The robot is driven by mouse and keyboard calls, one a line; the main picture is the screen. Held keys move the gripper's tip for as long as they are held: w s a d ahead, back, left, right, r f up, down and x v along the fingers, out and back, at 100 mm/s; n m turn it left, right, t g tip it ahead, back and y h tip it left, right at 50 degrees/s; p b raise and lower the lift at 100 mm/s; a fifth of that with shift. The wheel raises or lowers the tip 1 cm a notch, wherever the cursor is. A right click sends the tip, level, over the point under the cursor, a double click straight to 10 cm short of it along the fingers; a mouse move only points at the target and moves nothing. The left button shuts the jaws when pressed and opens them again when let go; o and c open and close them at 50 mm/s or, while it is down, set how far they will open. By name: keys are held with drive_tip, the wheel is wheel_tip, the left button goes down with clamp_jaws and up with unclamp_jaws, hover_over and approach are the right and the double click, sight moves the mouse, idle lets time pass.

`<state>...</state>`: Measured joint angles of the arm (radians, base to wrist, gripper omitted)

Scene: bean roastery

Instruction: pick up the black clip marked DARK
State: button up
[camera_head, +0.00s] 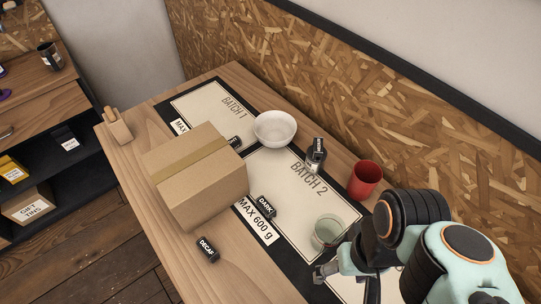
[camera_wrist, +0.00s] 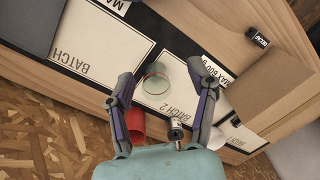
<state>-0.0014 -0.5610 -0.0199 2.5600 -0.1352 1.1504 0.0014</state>
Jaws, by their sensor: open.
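The black clip marked DARK (camera_head: 265,206) lies on the black border of the BATCH 2 mat (camera_head: 291,210) in the head view, just right of the cardboard box and above the MAX 600 g label. I cannot make this clip out in the wrist view. A second black clip, marked DECAF (camera_head: 207,249), lies on the bare wood; it also shows in the wrist view (camera_wrist: 257,37). My gripper (camera_wrist: 160,71) is open and empty, with the clear glass (camera_wrist: 157,79) seen between its fingers. In the head view it is at the lower right, partly hidden by my arm.
The cardboard box (camera_head: 192,185) stands left of the DARK clip and partly hides another black clip (camera_head: 235,142). A white bowl (camera_head: 275,127), a small black canister (camera_head: 316,156), a red cup (camera_head: 365,179) and the glass (camera_head: 328,232) stand behind or right of it.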

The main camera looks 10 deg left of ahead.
idle(0.3)
drive_tip(key=w+r+n+t, duration=0.3)
drive_tip(key=w+r+t, duration=0.1)
drive_tip(key=w, duration=0.9)
drive_tip(key=n+g, duration=0.4)
drive_tip(key=n, duration=0.1)
hover_over(266, 205)
drive_tip(key=shift+h, duration=0.4)
wheel_tip(266, 205, down, 22)
drive_tip(key=shift+f, duration=0.1)
wheel_tip(266, 205, down, 5)
drive_tip(key=shift+s+r, duration=0.1)
drive_tip(key=shift+f, duration=0.7)
